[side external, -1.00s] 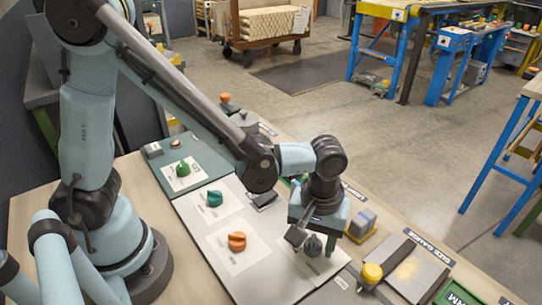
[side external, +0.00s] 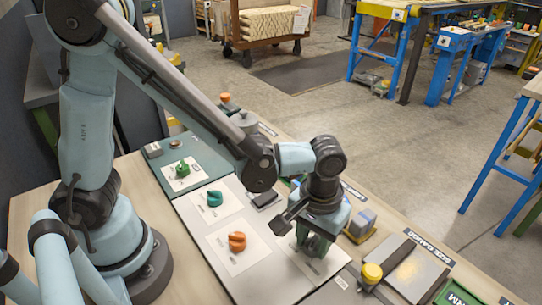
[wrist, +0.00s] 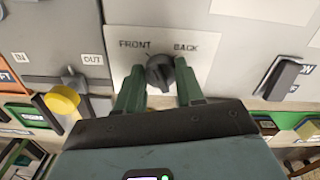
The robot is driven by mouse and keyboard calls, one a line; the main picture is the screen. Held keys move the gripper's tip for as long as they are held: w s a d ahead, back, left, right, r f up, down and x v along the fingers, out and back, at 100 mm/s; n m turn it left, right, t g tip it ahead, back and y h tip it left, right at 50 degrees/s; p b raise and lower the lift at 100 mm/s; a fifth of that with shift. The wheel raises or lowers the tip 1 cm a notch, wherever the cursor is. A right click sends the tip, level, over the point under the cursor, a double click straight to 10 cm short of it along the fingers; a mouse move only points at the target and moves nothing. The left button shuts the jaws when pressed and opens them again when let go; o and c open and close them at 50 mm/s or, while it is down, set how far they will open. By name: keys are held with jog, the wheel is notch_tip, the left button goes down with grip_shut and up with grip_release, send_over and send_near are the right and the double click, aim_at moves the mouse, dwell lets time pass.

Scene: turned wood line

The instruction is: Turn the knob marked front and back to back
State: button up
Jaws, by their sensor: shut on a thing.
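The dark knob (wrist: 160,72) sits on a white plate (wrist: 205,40) printed FRONT on the left and BACK on the right in the wrist view. A short tick runs from the knob toward each word. I cannot tell clearly which mark the knob points to. My gripper (wrist: 160,84) has one green finger on each side of the knob and is shut on it. In the side external view my gripper (side external: 314,246) reaches down onto the plate (side external: 286,250) and hides most of the knob.
An orange knob (side external: 237,241), a teal knob (side external: 214,198) and a green knob (side external: 182,169) stand along the panel. A yellow knob (wrist: 62,99) beside an IN/OUT switch (wrist: 73,80) is near the left finger. A dark handle (wrist: 283,80) lies to the right.

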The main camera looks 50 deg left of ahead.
aim_at(313, 240)
jog(key=m, duration=0.7)
jog(key=shift+a, duration=0.1)
jog(key=m, duration=0.3)
jog(key=shift+m, duration=2.1)
jog(key=shift+w, duration=0.1)
jog(key=o, duration=1)
jog(key=shift+o, duration=0.2)
notch_tip(313, 240, up, 12)
